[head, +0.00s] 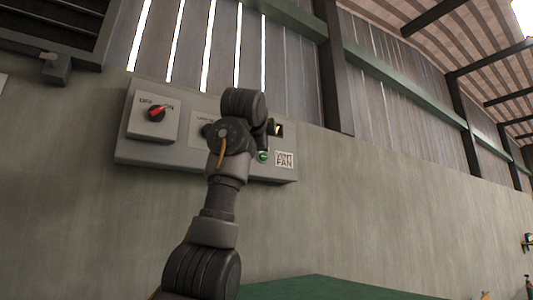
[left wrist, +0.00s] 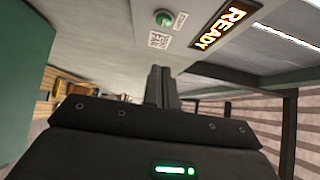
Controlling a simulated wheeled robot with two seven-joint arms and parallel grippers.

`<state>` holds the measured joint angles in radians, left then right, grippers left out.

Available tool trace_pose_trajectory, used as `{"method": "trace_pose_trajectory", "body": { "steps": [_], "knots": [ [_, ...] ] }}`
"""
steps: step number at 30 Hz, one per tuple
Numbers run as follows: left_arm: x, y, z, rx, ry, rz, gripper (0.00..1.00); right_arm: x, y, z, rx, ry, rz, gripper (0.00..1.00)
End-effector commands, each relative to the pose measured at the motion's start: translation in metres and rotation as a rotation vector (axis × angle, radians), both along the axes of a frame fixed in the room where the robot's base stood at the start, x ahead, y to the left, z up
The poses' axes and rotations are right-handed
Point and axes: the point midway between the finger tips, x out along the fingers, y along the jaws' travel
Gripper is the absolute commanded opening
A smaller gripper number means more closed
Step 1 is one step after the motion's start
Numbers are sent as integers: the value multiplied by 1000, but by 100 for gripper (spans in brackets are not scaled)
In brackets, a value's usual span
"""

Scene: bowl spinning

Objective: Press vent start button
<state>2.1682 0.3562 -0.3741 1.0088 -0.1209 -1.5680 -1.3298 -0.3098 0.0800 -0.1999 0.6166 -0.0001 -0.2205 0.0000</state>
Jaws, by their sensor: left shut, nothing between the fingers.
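A grey control panel (head: 190,155) is mounted on the wall. Its green button (head: 263,156) is at the lower right, beside a "VENT FAN" label (head: 284,160). In the left wrist view, the green button (left wrist: 163,18) is beyond my fingertips, near a lit "READY" display (left wrist: 225,24). My left gripper (left wrist: 162,70) is shut and empty, pointing toward the panel. In the head view, my left gripper (head: 264,142) is in front of the panel, just above the green button; contact cannot be told. My left arm hides the panel's middle. My right gripper is not in view.
A red rotary switch (head: 156,113) marked OFF and ON sits at the panel's left. The display (head: 277,129) is partly hidden by my gripper. A green surface (head: 320,287) lies below, at the bottom. The wall right of the panel is bare.

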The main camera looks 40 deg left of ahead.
Motion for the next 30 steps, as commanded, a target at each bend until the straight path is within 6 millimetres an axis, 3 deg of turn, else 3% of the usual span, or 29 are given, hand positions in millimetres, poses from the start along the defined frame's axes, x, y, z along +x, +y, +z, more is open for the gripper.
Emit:
{"method": "trace_pose_trajectory", "body": {
  "steps": [5, 19, 24, 30],
  "knots": [
    [13, 5, 3, -1, 3, -1, 0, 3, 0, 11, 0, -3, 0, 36],
    [94, 48, 6, -3, 3, -3, 0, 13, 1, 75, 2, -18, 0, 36],
    [99, 71, 3, -1, 2, -3, 0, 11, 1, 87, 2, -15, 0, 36],
    [102, 82, 1, 0, 1, -4, 0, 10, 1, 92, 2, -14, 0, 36]
  ]
}}
